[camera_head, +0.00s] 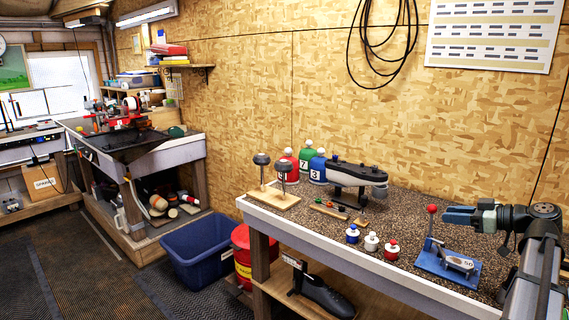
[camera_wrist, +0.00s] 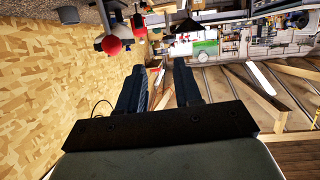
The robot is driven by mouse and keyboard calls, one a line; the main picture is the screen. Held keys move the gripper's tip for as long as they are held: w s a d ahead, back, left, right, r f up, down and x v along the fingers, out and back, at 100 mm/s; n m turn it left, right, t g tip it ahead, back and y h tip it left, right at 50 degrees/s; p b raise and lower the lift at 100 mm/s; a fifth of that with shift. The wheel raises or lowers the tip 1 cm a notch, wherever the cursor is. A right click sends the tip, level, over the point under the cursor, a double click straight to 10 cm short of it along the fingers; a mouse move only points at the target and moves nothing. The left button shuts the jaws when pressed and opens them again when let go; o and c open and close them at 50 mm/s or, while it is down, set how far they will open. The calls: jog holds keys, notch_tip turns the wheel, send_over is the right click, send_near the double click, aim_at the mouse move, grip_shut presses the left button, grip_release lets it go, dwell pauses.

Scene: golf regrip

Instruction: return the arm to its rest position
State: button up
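My gripper (camera_head: 458,215) is above the right part of the workbench (camera_head: 416,206), pointing left. It also shows in the wrist view (camera_wrist: 158,78), where its two dark fingers stand apart with nothing between them. My arm comes in from the lower right corner of the head view. A blue fixture (camera_head: 448,262) with a red-knobbed lever stands on the bench just below and in front of my gripper. In the wrist view, which looks turned over, a red ball (camera_wrist: 112,45) shows beyond the fingers at upper left.
Red, white and blue small pots (camera_head: 371,242) stand left of the fixture. A dark shoe-shaped piece on a stand (camera_head: 350,174), coloured bottles (camera_head: 318,165) and a wooden block with two club heads (camera_head: 268,198) are further left. The plywood wall (camera_head: 230,100) is behind.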

jog(key=w+a+g, duration=0.1)
jog(key=a, duration=0.6)
jog(key=s+a+f+m+g, duration=0.3)
jog(key=a+f+m+g, duration=0.5)
jog(key=a+f, duration=1.9)
jog(key=s+a+f+g+h, duration=0.15)
jog(key=s+f, duration=0.25)
jog(key=f, duration=0.5)
jog(key=s+f+m+g+h, duration=0.1)
jog(key=s+f+g, duration=0.1)
jog(key=s+f, duration=0.5)
jog(key=s+a+f+g+h, duration=0.1)
jog(key=s+f+g, duration=0.1)
jog(key=f, duration=0.9)
jog(key=s+f+g+h, duration=0.1)
jog(key=s+f+h, duration=0.1)
jog(key=s+f, duration=0.6)
jog(key=s+f+g+h, duration=0.2)
jog(key=s+f, duration=0.6)
jog(key=s, duration=0.7)
jog(key=shift+s+d+n+h, duration=0.25)
jog(key=shift+d+n+h, duration=0.1)
jog(key=shift+h, duration=0.5)
